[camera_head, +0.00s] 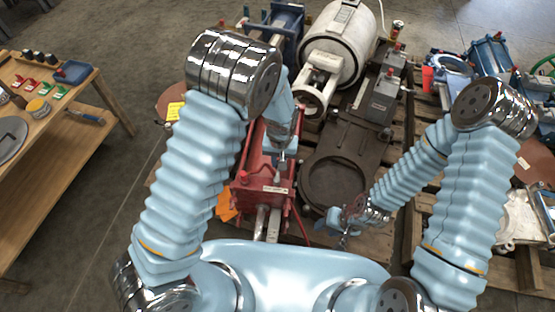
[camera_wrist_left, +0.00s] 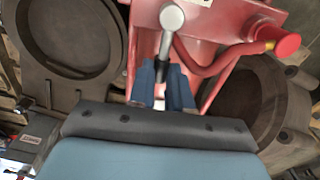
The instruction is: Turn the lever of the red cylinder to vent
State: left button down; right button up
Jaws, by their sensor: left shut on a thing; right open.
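The red cylinder (camera_head: 243,190) lies on the pallet in the middle of the head view, partly behind my left arm. In the left wrist view its red body (camera_wrist_left: 228,18) fills the top. A lever (camera_wrist_left: 171,20) with a grey round end and a dark grip runs down between the fingers of my left gripper (camera_wrist_left: 164,88), which is shut on it. My left gripper also shows in the head view (camera_head: 281,164), over the cylinder. I cannot read any vent marking. My right gripper (camera_head: 342,228) is open and apart from the cylinder, low and to its right.
A dark casting with a round recess (camera_head: 335,180) lies right of the cylinder. A white motor-like unit (camera_head: 340,38) and a blue part (camera_head: 284,22) are behind. A red hose with a red knob (camera_wrist_left: 288,45) runs beside the lever. A wooden bench (camera_head: 50,165) stands left, beyond open floor.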

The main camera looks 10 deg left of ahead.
dwell(0.4)
pick_arm(q)
jog(key=c, duration=1.1)
grip_release()
jog(key=shift+o, duration=0.2)
jog(key=shift+r, duration=0.1)
notch_tip(320, 180, up, 14)
jog(key=shift+d+f+p, duration=0.2)
jog(key=shift+p, duration=0.15)
jog(key=shift+s, duration=0.1)
